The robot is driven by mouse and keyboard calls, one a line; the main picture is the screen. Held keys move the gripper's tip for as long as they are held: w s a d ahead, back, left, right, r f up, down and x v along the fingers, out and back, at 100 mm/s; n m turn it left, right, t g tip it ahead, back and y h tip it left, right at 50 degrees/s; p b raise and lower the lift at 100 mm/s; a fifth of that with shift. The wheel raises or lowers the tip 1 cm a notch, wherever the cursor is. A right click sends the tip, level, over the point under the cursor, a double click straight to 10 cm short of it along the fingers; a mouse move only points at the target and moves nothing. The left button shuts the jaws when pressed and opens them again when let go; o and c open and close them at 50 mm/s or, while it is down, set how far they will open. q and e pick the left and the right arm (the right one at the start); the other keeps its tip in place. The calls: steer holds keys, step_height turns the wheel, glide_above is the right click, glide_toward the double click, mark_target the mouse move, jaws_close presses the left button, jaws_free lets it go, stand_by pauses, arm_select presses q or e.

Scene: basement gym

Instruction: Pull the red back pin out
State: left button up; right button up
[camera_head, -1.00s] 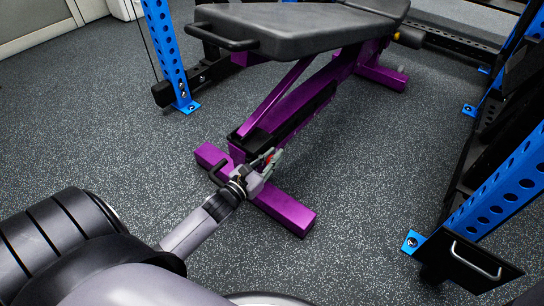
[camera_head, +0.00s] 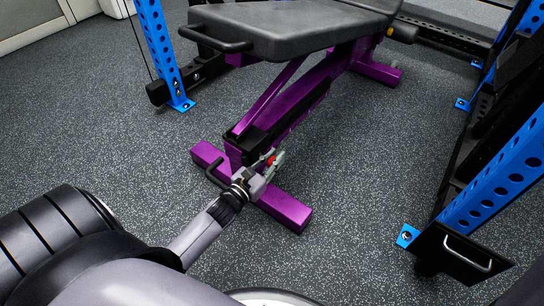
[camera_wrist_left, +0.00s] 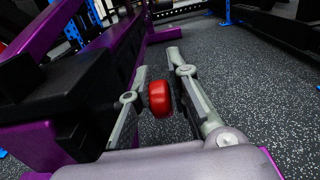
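The red pin knob (camera_head: 271,160) shows at the lower end of the purple bench frame (camera_head: 286,108). In the left wrist view the rounded red knob (camera_wrist_left: 159,98) lies between the two grey fingers of my left gripper (camera_wrist_left: 160,85). The left finger appears close against the knob; a dark strip lies between the knob and the right finger. The fingers stand apart, one on each side, and I see no clear grip. In the head view my left gripper (camera_head: 272,164) reaches the bench foot. The pin's shaft is hidden. My right gripper is not in view.
The black bench pad (camera_head: 290,30) overhangs the far side. The purple crossbar foot (camera_head: 288,210) lies on the floor by my gripper, and a black handle (camera_head: 213,172) sits beside it. Blue rack posts (camera_head: 160,50) stand left and right (camera_head: 500,175).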

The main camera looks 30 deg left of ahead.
arm_select(q)
steer(key=shift+o, duration=0.8)
steer(key=shift+d, duration=0.2)
steer(key=s+a, duration=0.1)
steer(key=s, duration=1.1)
